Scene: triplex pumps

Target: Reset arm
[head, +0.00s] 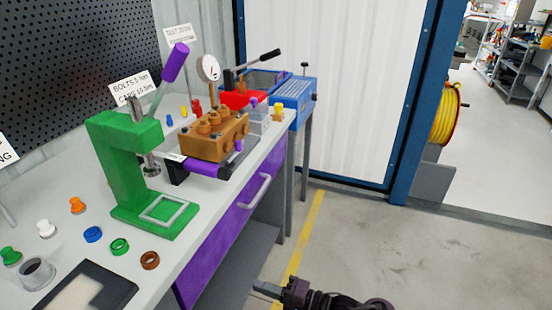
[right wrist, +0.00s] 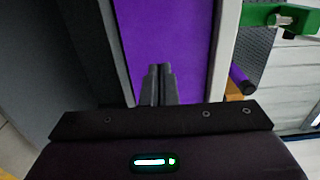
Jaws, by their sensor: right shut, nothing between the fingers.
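My right gripper (head: 268,290) shows at the bottom of the head view, low beside the workbench and above the floor. It is shut and empty. In the right wrist view its two fingers (right wrist: 160,82) lie together in front of the purple drawer front (right wrist: 150,28). It holds nothing and its tips seem apart from the bench, though the gap is hard to judge. My left gripper is not in view.
The workbench (head: 212,205) carries a green press (head: 128,170), a brown pump block (head: 215,137) and several small coloured parts. A purple drawer (head: 235,215) has a grey handle (head: 252,190). A blue machine (head: 293,98) stands behind. The floor (head: 400,245) at right is clear.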

